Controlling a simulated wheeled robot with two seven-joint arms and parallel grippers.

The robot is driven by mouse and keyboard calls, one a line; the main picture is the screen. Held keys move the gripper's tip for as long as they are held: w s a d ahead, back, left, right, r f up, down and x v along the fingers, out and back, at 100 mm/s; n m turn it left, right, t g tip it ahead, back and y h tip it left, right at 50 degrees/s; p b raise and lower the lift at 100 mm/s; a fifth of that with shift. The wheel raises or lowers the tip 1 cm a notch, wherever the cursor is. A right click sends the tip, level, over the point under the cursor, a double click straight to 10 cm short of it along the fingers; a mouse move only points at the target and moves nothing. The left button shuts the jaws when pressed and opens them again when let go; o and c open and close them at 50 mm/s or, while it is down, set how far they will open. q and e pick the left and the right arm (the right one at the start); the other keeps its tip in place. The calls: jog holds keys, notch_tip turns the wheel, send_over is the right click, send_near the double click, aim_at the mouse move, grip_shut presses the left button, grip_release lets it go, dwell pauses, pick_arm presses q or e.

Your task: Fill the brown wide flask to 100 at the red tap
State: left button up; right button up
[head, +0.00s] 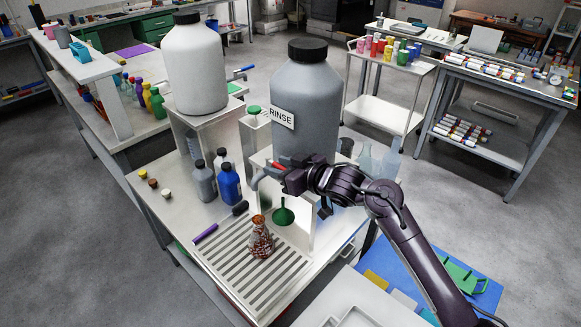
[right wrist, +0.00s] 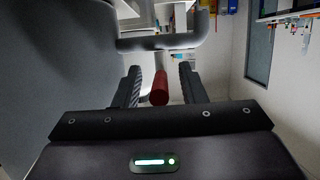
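The brown wide flask (head: 261,240) stands upright on the slatted drain tray (head: 232,262), in front of and below the grey RINSE container (head: 308,100). Its fill level is too small to read. The red tap (head: 275,170) sits at the container's base, partly covered by my right gripper (head: 286,178). In the right wrist view the red tap handle (right wrist: 159,88) lies between the two fingers of the right gripper (right wrist: 160,84), with gaps showing on both sides. The right gripper is open around it. My left gripper is not in view.
A blue bottle (head: 229,183) and a grey bottle (head: 203,181) stand behind left. A purple marker (head: 205,233) lies by the tray. A white container (head: 195,62) stands on a raised stand. Glassware stands right of the RINSE container.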

jog(key=shift+w+a, duration=0.15)
jog(key=shift+a, duration=0.05)
grip_shut()
jog(key=shift+a+m+t+h, duration=0.15)
jog(key=shift+m+t+h, duration=0.15)
jog(key=shift+m+h, duration=0.1)
jog(key=m+h, duration=0.1)
jog(key=t+h+b, duration=0.1)
jog(key=m, duration=0.1)
jog(key=shift+s+a+m+t+h+b, duration=0.25)
jog(key=shift+s+m+t+h+b, duration=0.05)
jog(key=shift+s+t+h, duration=0.1)
jog(key=shift+w, duration=0.1)
dwell(6.2)
